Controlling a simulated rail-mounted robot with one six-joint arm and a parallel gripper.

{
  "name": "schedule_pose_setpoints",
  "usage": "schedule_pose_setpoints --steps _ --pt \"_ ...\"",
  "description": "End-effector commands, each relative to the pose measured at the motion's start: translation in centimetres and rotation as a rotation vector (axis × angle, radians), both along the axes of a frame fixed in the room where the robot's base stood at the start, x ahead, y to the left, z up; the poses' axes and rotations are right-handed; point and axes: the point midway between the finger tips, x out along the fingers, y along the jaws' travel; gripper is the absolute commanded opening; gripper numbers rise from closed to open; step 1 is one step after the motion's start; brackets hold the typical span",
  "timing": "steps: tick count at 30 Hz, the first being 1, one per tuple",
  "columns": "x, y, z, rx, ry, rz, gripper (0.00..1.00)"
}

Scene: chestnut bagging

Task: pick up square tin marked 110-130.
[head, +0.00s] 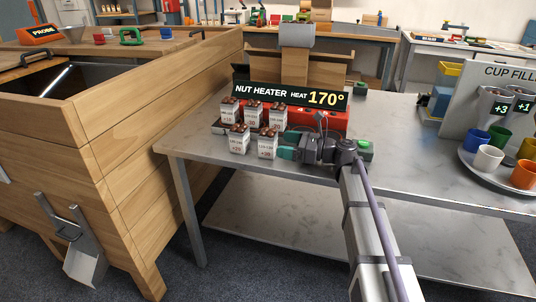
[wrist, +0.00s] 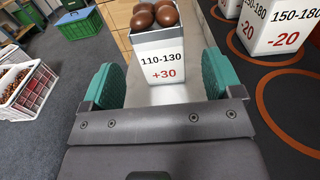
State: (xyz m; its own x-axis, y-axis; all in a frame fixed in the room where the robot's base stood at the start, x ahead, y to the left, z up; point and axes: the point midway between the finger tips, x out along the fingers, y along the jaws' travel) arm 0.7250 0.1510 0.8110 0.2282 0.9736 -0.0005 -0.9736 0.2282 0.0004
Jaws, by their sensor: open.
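The square tin marked 110-130 (wrist: 163,65) shows in the wrist view with +30 in red below the range and brown chestnuts heaped at its open top. It stands upright. My gripper (wrist: 160,82) is open, its green pads on either side of the tin with gaps at both sides. In the head view my gripper (head: 285,145) is low over the metal table, beside the front right tin (head: 267,147). The tin labels there are too small to read surely.
Another front tin (head: 238,143) and several back tins stand by the nut heater sign (head: 290,94). The cup tray (head: 470,165) is far right.

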Motion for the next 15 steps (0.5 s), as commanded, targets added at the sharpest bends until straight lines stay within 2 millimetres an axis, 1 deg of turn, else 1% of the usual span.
schedule_pose_setpoints --steps 2,5,9,12,15 --pt "0.1 0.2 0.1 0.000 0.000 0.000 0.85" --pt "0.3 1.4 0.1 0.000 0.000 0.002 0.85" --pt "1.1 4.3 0.1 0.000 0.000 0.002 0.85" --pt "1.4 5.8 0.1 0.000 0.000 0.001 0.85" --pt "1.4 6.1 0.1 0.000 0.000 0.000 0.85"
